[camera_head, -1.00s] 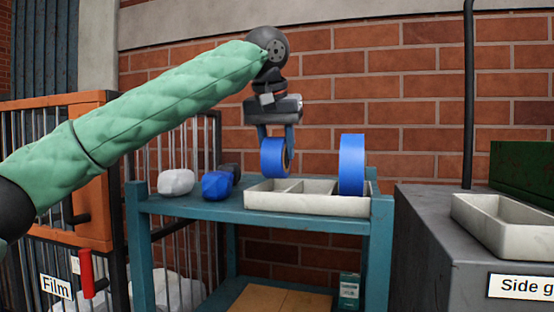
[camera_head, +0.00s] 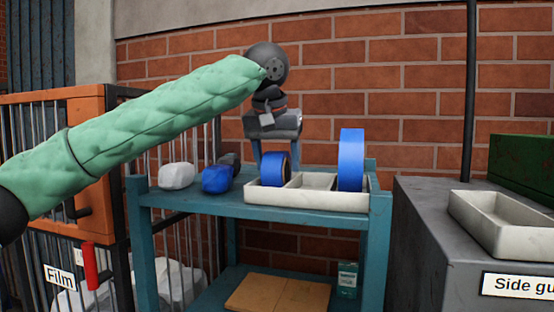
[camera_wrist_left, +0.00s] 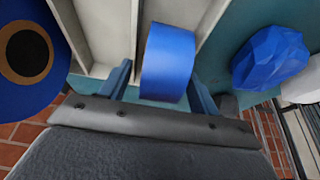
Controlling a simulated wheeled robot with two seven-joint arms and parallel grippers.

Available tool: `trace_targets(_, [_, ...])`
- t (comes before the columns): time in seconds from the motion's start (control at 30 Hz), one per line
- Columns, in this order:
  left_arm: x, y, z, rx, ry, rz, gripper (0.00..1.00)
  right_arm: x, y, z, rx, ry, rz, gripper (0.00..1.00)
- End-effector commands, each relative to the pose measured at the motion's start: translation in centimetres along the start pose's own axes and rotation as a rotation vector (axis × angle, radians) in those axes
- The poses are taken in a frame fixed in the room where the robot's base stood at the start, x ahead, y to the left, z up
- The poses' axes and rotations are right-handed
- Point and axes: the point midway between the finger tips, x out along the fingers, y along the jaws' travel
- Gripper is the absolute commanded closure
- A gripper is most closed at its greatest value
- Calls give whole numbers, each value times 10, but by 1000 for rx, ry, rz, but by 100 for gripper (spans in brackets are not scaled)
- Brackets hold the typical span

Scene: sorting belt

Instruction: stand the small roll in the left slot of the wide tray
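The small blue roll (camera_head: 272,169) stands upright in the left slot of the wide pale tray (camera_head: 315,200); the tray's front wall hides its lower edge. My left gripper (camera_head: 275,158) is open, with one finger on each side of the roll. In the left wrist view the roll (camera_wrist_left: 168,65) lies between the fingertips (camera_wrist_left: 160,82), with a clear gap at the left finger and little or none visible at the right one. A larger blue roll (camera_head: 351,160) stands at the tray's right end. My right gripper is out of view.
The tray is on a teal shelf (camera_head: 215,206). A faceted blue lump (camera_head: 217,179), a white lump (camera_head: 177,176) and a dark grey one stand left of it. A grey cabinet (camera_head: 420,240) with another pale tray (camera_head: 505,225) is at right. A brick wall is behind.

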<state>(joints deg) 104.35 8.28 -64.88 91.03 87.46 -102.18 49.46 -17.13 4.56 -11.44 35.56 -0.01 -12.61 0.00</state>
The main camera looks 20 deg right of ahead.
Motion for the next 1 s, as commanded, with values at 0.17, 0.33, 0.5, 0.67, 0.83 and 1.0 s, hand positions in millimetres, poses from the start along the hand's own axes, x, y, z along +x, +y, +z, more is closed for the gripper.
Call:
trace_targets(0.17, [-3,0,-1,0,1,0,38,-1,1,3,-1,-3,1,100])
trace_targets(0.33, [-14,0,0,-1,2,0,38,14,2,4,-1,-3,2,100])
trace_targets(0.5, [-43,0,1,0,2,0,38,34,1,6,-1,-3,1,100])
trace_targets(0.67, [-75,1,1,-1,2,0,38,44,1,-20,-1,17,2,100])
trace_targets(0.83, [-98,0,1,0,1,0,38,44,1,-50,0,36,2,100])
trace_targets(1.0, [-114,1,0,0,1,0,38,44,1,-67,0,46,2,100])
